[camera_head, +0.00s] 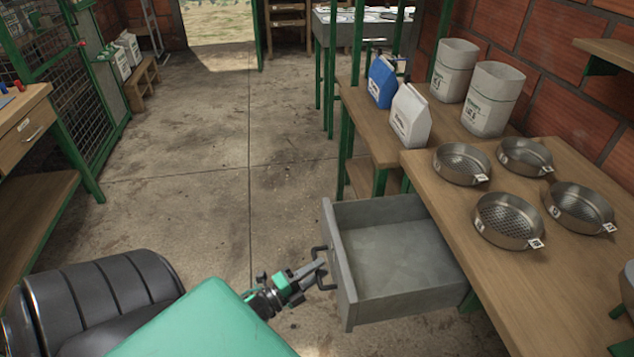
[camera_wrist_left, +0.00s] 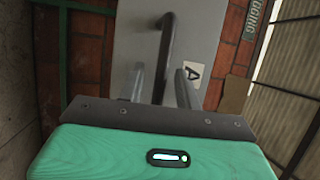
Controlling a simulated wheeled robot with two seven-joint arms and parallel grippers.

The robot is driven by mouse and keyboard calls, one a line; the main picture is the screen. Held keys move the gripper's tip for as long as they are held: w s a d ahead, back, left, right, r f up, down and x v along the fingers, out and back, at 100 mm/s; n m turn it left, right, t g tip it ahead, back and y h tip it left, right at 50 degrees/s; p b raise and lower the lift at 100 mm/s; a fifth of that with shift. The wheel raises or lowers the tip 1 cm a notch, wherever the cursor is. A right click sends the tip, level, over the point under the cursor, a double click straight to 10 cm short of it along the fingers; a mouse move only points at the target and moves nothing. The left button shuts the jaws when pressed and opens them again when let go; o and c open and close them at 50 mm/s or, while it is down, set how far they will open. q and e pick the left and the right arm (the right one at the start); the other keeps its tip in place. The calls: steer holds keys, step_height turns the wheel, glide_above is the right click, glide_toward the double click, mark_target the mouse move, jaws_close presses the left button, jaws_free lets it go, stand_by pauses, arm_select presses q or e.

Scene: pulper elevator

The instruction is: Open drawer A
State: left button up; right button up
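Drawer A (camera_head: 345,262) is a grey metal drawer under the wooden bench at the right. It is pulled well out, and its inside looks empty. Its front carries a dark bar handle (camera_head: 320,272). In the left wrist view the drawer front (camera_wrist_left: 205,25) shows an "A" label (camera_wrist_left: 193,72) beside the handle (camera_wrist_left: 166,48). My left gripper (camera_head: 316,267) is at the handle. In the left wrist view its two fingers (camera_wrist_left: 160,88) stand apart, with the handle's lower part between them and a gap on each side. My right gripper is not in view.
Several round metal sieves (camera_head: 508,220) stand on the bench (camera_head: 450,215). Behind are a blue bag (camera_head: 382,82), a white bag (camera_head: 410,115) and two large sacks (camera_head: 493,98). A wooden table (camera_head: 25,125) is at the left. The concrete floor (camera_head: 210,180) between is clear.

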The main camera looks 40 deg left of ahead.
arm_select(q)
steer(key=b+v, duration=0.1)
steer(key=v, duration=1.2)
steer(key=shift+s, duration=0.25)
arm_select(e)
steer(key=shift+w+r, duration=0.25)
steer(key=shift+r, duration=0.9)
